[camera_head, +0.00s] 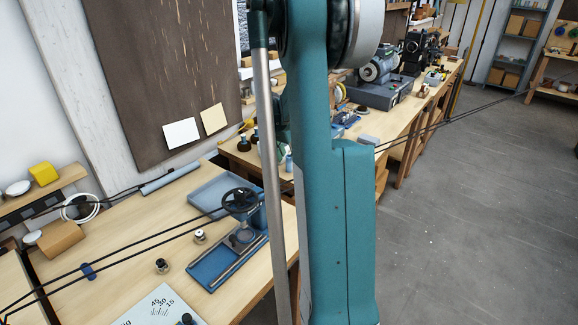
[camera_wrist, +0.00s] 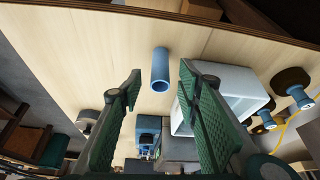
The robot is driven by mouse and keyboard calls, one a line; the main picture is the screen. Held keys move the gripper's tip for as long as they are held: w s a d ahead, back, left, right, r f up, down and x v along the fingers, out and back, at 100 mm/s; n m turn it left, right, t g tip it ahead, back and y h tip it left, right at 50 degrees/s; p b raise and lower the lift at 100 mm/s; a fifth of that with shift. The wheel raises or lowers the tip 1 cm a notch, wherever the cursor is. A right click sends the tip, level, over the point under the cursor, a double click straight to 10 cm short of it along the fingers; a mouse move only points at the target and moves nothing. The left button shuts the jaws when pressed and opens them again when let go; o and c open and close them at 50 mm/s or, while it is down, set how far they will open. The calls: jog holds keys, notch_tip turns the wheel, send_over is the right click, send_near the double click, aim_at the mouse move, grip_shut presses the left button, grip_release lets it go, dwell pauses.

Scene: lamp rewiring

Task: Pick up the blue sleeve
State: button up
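The blue sleeve (camera_wrist: 160,72) is a short hollow tube with an open end. In the wrist view it shows between the fingers of my gripper (camera_wrist: 160,80), above the pale wooden tabletop (camera_wrist: 100,50). No contact with the sleeve shows. In the head view my gripper cannot be made out.
A blue fixture (camera_head: 228,262) stands in front. Dark cables cross the table.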

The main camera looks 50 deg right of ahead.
aim_at(289, 164)
jog(key=shift+b+x, duration=0.3)
jog(key=shift+x, duration=1.35)
jog(key=shift+c, duration=0.2)
jog(key=c, duration=0.7)
